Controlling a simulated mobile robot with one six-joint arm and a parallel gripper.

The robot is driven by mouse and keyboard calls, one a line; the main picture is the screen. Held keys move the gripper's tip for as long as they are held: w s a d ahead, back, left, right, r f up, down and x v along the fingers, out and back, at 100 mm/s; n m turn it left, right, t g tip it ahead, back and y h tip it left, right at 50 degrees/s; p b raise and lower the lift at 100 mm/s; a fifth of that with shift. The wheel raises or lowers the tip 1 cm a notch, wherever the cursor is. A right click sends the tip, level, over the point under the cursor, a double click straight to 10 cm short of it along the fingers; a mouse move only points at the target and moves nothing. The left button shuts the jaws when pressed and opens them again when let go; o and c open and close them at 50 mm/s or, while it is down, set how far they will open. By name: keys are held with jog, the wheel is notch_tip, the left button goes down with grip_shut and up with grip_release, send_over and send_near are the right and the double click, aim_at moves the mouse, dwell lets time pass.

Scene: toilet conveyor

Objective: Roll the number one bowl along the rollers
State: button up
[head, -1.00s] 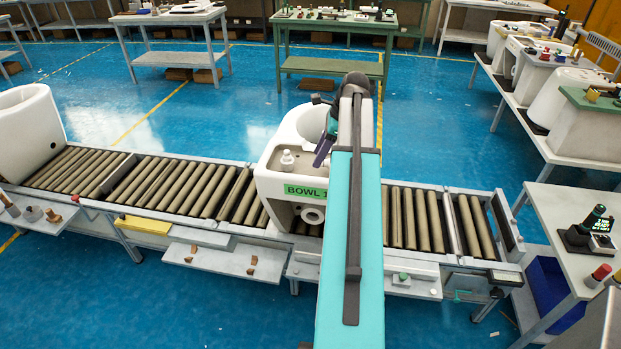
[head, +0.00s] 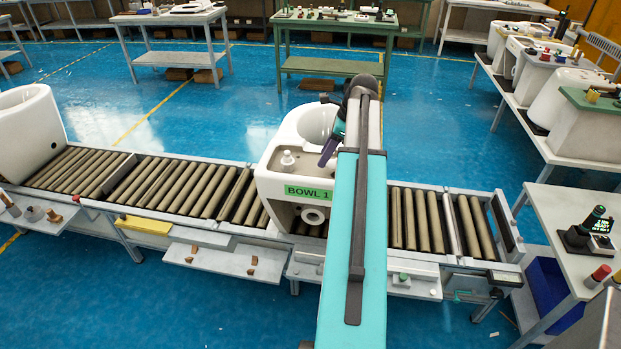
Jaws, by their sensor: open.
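The number one bowl is a white toilet bowl (head: 268,182) with a green "BOWL 1" label (head: 309,193). It stands upright on the roller conveyor (head: 180,187), a little right of its middle. A small white bottle-like item (head: 287,161) sits on top of it. My gripper (head: 327,152) is at the bowl's upper right side, close to its rim. The gripper is open and nothing shows between its fingers. My teal arm hides the bowl's right edge and some rollers. I cannot tell whether the gripper touches the bowl.
Bare rollers lie on both sides of the bowl. Another white bowl (head: 30,130) stands at the conveyor's far left end. Small shelves (head: 225,261) with loose items stick out along the near side. Side tables (head: 572,220) stand at the right. The blue floor behind is clear.

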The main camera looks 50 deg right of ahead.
aim_at(312, 179)
jog(key=shift+p+x, duration=1.35)
jog(key=shift+x, duration=4.55)
jog(key=shift+s, duration=0.1)
jog(key=shift+c, duration=0.4)
grip_shut()
jog(key=shift+a+f, duration=0.15)
